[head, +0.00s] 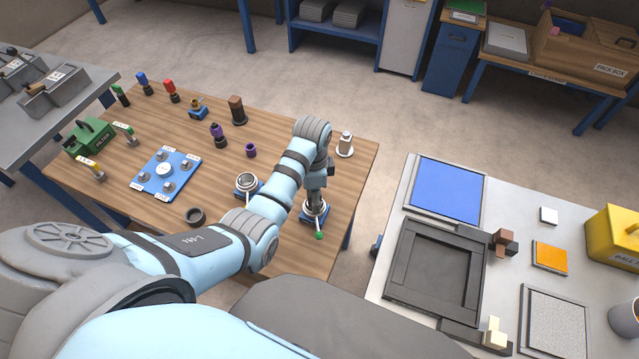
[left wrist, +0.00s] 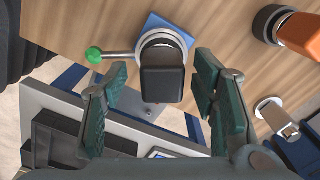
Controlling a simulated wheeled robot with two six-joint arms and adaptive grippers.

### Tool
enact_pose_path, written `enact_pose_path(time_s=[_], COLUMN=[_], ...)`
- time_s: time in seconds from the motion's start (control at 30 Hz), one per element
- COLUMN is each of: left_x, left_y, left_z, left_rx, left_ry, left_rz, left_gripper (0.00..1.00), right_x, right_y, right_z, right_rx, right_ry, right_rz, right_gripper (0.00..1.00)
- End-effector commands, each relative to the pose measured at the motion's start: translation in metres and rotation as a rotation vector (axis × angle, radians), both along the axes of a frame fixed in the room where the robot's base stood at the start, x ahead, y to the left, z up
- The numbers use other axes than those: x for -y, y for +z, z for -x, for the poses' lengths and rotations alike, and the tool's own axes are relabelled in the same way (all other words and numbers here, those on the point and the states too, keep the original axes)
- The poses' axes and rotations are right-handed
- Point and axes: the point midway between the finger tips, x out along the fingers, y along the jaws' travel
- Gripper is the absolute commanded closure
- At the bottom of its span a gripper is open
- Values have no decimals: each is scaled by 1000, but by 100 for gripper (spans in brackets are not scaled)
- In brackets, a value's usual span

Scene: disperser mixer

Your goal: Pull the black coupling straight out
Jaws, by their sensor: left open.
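The black coupling (left wrist: 162,78) stands in a silver ring socket (left wrist: 163,38) on a blue base (left wrist: 172,22), in the left wrist view. A lever with a green knob (left wrist: 94,55) sticks out from the socket to the left. My left gripper (left wrist: 160,88) is open, with one finger on each side of the coupling and gaps showing on both sides. In the head view my left gripper (head: 316,190) hangs over the socket near the table's right end and mostly hides the coupling. The green knob (head: 319,236) shows below it. My right gripper is not in view.
A second silver socket (head: 246,182) is just left of my arm, with a black ring (head: 196,216) nearer me. A white-and-silver part (head: 345,146) stands behind on the right. Several couplings stand further left on the wooden table (head: 110,180). A grey bench (head: 400,230) lies across a gap on the right.

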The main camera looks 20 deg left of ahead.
Motion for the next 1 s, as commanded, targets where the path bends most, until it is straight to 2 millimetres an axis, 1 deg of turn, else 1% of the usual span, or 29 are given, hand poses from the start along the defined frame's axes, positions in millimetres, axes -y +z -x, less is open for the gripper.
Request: enact_pose_path(time_s=[0.1,0.27,0.37,0.6,0.63,0.67,0.8,0.83,1.0], left_x=[-1,-1,-1,-1,-1,-1,-1,-1,-1], left_y=[-4,-4,-3,-3,-3,-3,-3,-3,-1], left_z=[0,0,0,0,0,0,0,0,0], left_rx=[1,1,1,1,1,1,1,1,2], left_ry=[3,3,3,2,2,2,2,2,2], left_rz=[0,0,0,0,0,0,0,0,0], left_gripper=[47,47,61,99,100,74,96,100,100], right_x=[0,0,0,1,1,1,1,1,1], right_y=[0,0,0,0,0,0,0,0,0], right_z=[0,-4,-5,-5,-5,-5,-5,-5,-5], right_rx=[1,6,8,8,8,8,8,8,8], right_ry=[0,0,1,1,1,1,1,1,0], right_rz=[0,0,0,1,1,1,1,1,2], right_gripper=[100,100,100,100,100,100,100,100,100])
